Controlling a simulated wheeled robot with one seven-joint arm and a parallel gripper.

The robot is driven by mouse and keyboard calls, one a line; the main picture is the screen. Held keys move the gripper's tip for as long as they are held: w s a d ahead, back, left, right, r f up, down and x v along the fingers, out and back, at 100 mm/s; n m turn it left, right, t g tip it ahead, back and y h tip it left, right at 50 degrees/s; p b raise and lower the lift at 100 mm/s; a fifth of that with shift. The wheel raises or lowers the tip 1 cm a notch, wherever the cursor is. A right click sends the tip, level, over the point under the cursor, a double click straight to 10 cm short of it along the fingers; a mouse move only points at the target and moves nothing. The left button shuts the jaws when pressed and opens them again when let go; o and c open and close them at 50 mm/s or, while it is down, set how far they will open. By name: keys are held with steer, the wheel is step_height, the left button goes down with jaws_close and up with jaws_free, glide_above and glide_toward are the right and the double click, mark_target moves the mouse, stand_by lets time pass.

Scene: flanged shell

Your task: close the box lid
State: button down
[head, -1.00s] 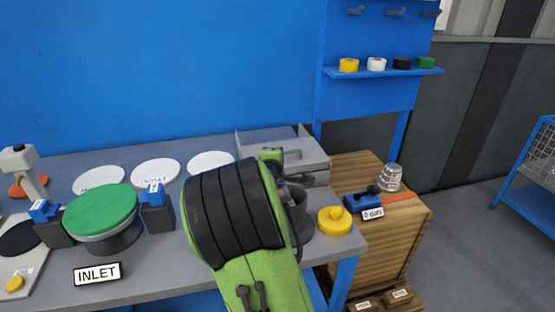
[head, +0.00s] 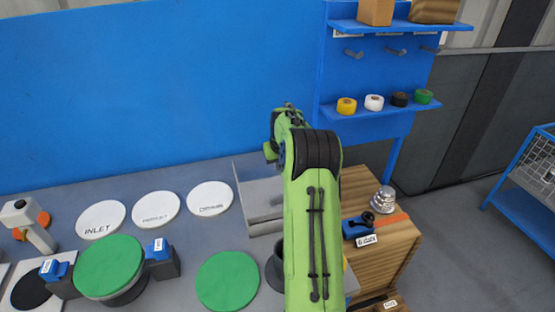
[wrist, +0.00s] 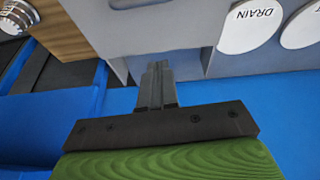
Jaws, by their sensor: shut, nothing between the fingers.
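The grey metal box (head: 258,196) stands at the back right of the workbench in the head view, largely hidden behind my arm. A pale grey panel of it faces up and forward; I cannot tell there how far its lid is open. In the wrist view a broad grey panel of the box (wrist: 140,32) lies just beyond my fingers, with a dark slot at the top edge. My gripper (wrist: 156,66) is shut and empty, its fingertips at or very near the panel's edge. Contact cannot be told. In the head view the fingers are hidden.
White labelled discs (head: 210,198) lie left of the box. A green disc (head: 228,281) lies in front, and a green-topped vessel (head: 109,266) stands further left. A blue wall (head: 130,90) rises behind. A wooden crate (head: 384,252) and shelf rack (head: 372,108) are at the right.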

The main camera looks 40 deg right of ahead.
glide_above(279, 201)
steer(key=w+d, duration=0.2)
steer(key=w, duration=0.2)
steer(key=f, duration=0.8)
steer(key=shift+s+f, duration=0.2)
steer(key=shift+s, duration=0.05)
steer(key=shift+s+f, duration=0.1)
steer(key=shift+f, duration=0.3)
steer(key=s, duration=0.1)
steer(key=s+a, duration=0.1)
steer(key=s, duration=0.1)
steer(key=shift+s+a+f, duration=0.1)
steer(key=shift+a+f, duration=0.1)
steer(key=shift+a, duration=0.15)
steer(key=shift+f, duration=0.1)
